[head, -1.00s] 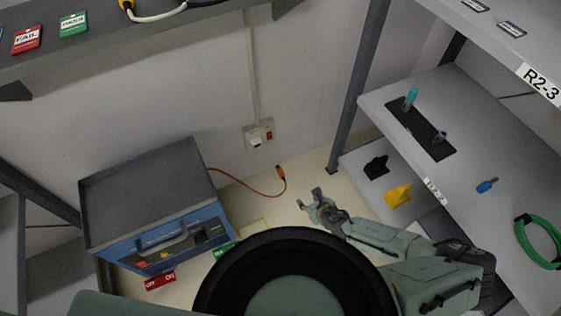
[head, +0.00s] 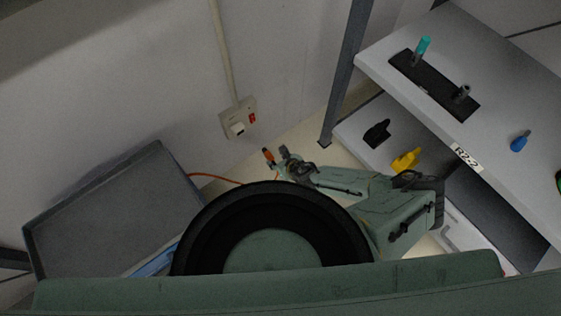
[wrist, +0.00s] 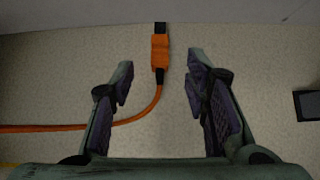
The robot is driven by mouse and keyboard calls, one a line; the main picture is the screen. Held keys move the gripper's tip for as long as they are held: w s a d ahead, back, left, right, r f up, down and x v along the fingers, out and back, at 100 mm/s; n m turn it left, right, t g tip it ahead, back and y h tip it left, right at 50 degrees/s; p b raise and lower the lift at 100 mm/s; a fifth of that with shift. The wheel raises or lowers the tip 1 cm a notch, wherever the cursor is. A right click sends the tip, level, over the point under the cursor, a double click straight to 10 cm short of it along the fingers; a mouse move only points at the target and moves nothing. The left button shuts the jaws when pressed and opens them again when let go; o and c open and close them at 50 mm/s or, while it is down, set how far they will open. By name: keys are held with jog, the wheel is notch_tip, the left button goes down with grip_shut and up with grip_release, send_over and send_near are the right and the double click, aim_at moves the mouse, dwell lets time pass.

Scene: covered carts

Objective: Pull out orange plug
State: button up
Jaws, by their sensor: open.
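The orange plug (head: 268,155) is at the end of an orange cable (head: 215,178), low near the wall and apart from the wall socket (head: 238,120). In the wrist view the plug (wrist: 160,50) lies ahead, between the lines of my open fingers, with its dark end pointing at the wall. I cannot tell whether that end touches the wall. My gripper (head: 283,154) is open and close to the plug; it also shows in the wrist view (wrist: 157,74). The cable bends away left past the left finger. Nothing is held.
A grey-topped blue box (head: 105,210) stands at the left. The wall is close ahead.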

aim_at(270, 156)
jog(key=b+x, duration=0.2)
jog(key=x, duration=0.5)
jog(key=shift+c, duration=0.4)
grip_shut()
dwell(0.5)
